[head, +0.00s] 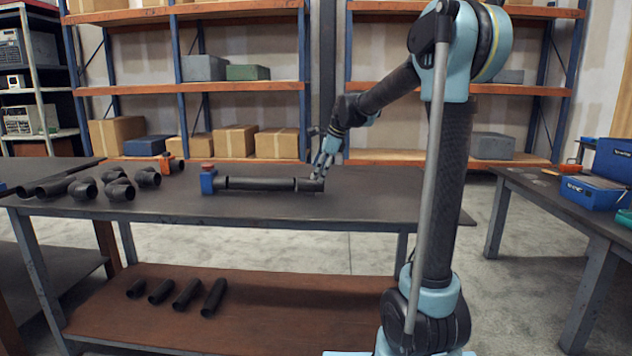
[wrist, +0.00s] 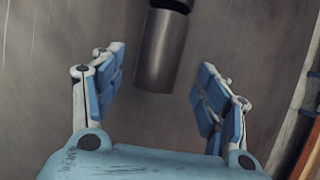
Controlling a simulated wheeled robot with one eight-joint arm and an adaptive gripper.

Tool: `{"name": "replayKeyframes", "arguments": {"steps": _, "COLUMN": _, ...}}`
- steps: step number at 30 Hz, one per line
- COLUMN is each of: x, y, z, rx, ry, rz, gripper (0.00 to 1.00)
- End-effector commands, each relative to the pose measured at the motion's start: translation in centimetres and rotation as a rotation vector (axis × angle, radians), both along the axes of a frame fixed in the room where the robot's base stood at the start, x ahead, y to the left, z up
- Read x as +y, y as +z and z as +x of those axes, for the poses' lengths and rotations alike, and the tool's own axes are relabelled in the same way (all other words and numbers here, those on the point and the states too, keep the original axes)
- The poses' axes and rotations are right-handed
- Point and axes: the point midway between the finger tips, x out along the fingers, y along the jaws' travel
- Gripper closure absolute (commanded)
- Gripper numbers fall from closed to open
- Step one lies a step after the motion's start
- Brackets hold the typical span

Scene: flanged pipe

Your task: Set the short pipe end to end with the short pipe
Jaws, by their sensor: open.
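A dark pipe (head: 255,183) lies along the workbench, its left end at a blue block with a red top (head: 207,178). A short dark pipe piece (head: 309,185) lies in line at its right end; whether they are fully seated I cannot tell. My gripper (head: 322,172) is over the right end of this piece. In the wrist view, my gripper (wrist: 160,95) is open, with a finger on each side of the short pipe's near end (wrist: 163,55) and gaps on both sides. A darker pipe part (wrist: 172,5) meets its far end at the top edge.
Several dark elbow fittings (head: 118,190) and pipes lie on the left of the workbench (head: 380,205). An orange clamp-like item (head: 165,161) stands behind. Several short pipes (head: 187,293) lie on the lower shelf (head: 290,315). The bench right of my gripper is clear. A second table (head: 530,190) stands right.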

Motion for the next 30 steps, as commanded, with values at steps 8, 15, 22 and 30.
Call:
{"name": "replayKeyframes", "arguments": {"steps": 8, "x": -1.8, "y": 4.3, "z": -1.2, "rx": 0.0, "ry": -0.001, "rz": 0.0, "gripper": 0.32}}
{"name": "replayKeyframes", "arguments": {"steps": 15, "x": -2.4, "y": 5.7, "z": -1.6, "rx": 0.0, "ry": -0.001, "rz": -0.001, "gripper": 0.32}}
{"name": "replayKeyframes", "arguments": {"steps": 22, "x": -3.3, "y": 5.5, "z": -2.8, "rx": -0.015, "ry": 0.036, "rz": -0.021, "gripper": 0.32}}
{"name": "replayKeyframes", "arguments": {"steps": 30, "x": -8.2, "y": 2.4, "z": -10.6, "rx": -0.111, "ry": 0.298, "rz": -0.17, "gripper": 0.32}}
